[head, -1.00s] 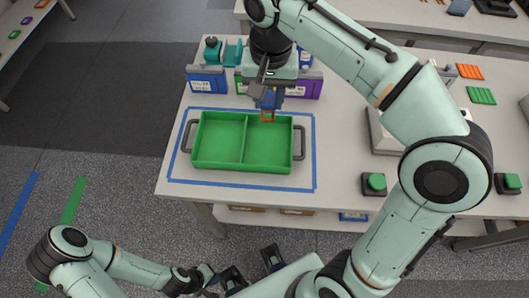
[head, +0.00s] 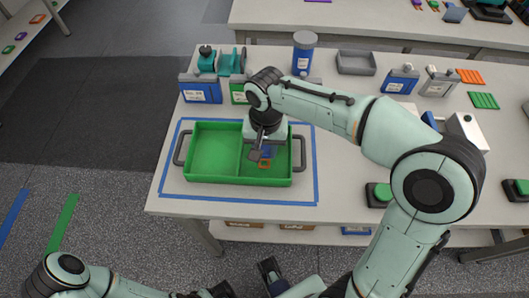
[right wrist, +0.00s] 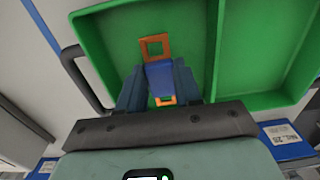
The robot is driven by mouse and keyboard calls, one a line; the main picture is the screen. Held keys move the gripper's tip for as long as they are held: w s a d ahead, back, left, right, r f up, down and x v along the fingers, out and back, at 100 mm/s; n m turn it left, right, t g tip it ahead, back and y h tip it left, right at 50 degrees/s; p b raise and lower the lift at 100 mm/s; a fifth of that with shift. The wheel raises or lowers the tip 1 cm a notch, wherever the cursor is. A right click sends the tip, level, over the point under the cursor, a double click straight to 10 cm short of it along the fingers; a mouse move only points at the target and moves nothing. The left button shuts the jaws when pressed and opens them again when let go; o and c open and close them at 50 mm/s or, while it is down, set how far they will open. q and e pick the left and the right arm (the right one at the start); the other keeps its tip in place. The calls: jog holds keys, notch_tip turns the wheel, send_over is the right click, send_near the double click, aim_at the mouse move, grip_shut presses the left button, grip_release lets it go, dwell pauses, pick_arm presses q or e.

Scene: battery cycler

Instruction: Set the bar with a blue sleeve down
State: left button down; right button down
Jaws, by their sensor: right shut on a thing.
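My right gripper (head: 264,150) is shut on the bar with a blue sleeve (head: 267,152), inside the outline of the green tray's right compartment. In the right wrist view the blue sleeve (right wrist: 160,77) sits between the two fingers, with an orange square loop beyond it and orange showing at its near end. The green tray (head: 215,182) has two compartments and a grey handle at each side. I cannot tell whether the bar touches the tray floor. My left gripper (head: 246,281) is at the bottom edge, partly cut off, its fingers apart and empty.
Blue tape (head: 240,201) frames the tray on the table. Blue bins (head: 201,91) and a green-fronted bin (head: 239,93) stand behind it. A blue cylinder (head: 303,55) and a grey tray (head: 356,63) are at the back. A green button box (head: 379,194) stands right.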

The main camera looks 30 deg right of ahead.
aim_at(265, 152)
jog(key=shift+f, duration=1.05)
jog(key=shift+f, duration=0.15)
jog(key=c, duration=0.8)
grip_release()
jog(key=shift+o, duration=0.2)
notch_tip(265, 152, up, 12)
jog(key=p, duration=0.2)
jog(key=shift+r, duration=0.2)
jog(key=shift+s+f, duration=0.1)
